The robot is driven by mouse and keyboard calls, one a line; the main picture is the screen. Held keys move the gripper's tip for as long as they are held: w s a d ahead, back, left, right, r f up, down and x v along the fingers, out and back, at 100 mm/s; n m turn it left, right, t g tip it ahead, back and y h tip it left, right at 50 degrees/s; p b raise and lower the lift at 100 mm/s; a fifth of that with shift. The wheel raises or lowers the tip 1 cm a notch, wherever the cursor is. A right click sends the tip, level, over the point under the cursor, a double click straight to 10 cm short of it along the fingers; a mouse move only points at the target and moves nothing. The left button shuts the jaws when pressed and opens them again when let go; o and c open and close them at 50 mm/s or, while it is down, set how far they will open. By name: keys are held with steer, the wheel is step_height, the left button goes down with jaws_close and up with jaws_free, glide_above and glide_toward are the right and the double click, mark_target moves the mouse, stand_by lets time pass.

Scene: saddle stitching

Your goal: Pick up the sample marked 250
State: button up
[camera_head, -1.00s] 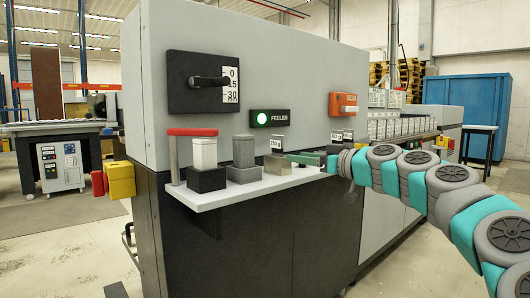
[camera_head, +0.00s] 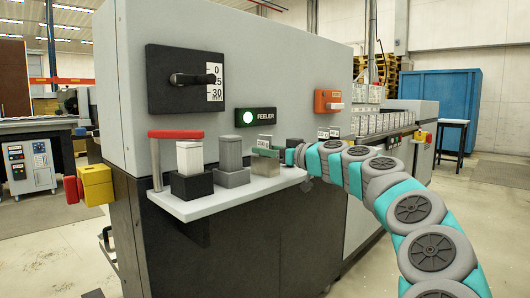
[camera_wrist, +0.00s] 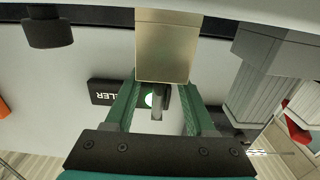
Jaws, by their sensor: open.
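The sample marked 250 stands upright in a beige block (camera_head: 265,166) on the white shelf. Its small label (camera_head: 265,141) shows above the block in the head view, too small to read surely now. In the wrist view, which is upside down, the beige block (camera_wrist: 162,45) is at the top middle, and a thin grey piece (camera_wrist: 157,104) sticks out of it between my fingers. My gripper (camera_wrist: 158,108) is open, with a green finger on each side of that piece and gaps visible. In the head view my gripper (camera_head: 268,152) is at the sample from the right, partly covering it.
On the white shelf (camera_head: 225,202), a grey stack in a grey block (camera_head: 231,178) and a white stack in a dark block (camera_head: 192,185) stand left of the sample. A red bar (camera_head: 176,133) is at the shelf's left end. The machine wall with a feeler panel (camera_head: 256,117) rises behind.

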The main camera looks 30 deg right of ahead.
steer(key=shift+w+a, duration=0.1)
steer(key=shift+w, duration=0.15)
steer(key=shift+c, duration=0.2)
jaws_close()
stand_by(0.3)
